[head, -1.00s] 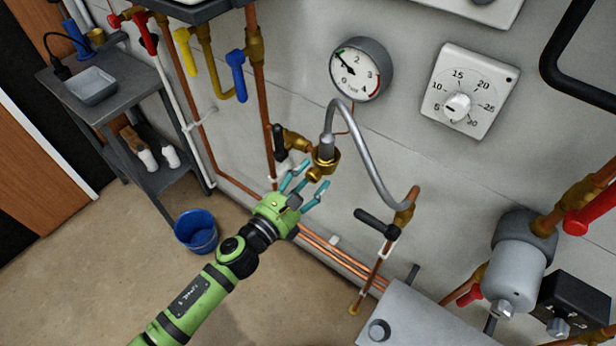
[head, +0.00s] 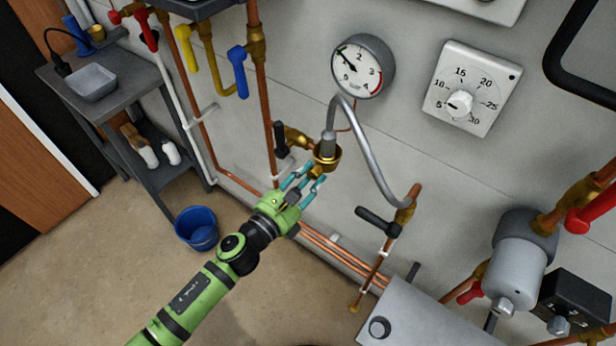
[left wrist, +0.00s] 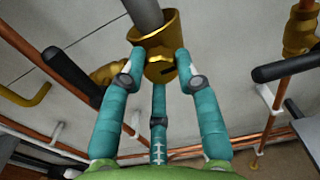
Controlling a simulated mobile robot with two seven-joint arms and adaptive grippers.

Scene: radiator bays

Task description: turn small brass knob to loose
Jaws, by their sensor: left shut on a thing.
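The small brass knob (left wrist: 160,68) sits at the lower end of a brass fitting (left wrist: 158,30) under the grey hose. In the head view the knob (head: 316,172) shows partly behind my fingertips, below the gold fitting (head: 326,157). My left gripper (head: 305,184) comes up from the lower left, its teal fingers shut on the knob. In the left wrist view two fingers of the gripper (left wrist: 158,72) flank the knob and a third stands below it. The knob's far side is hidden. My right gripper is not in view.
A black lever (head: 280,139) stands close left of the fitting. The grey hose (head: 375,165) arcs right to a second black-handled valve (head: 378,221). A pressure gauge (head: 362,66) and dial (head: 471,88) are on the wall. A blue bucket (head: 196,229) stands on the floor.

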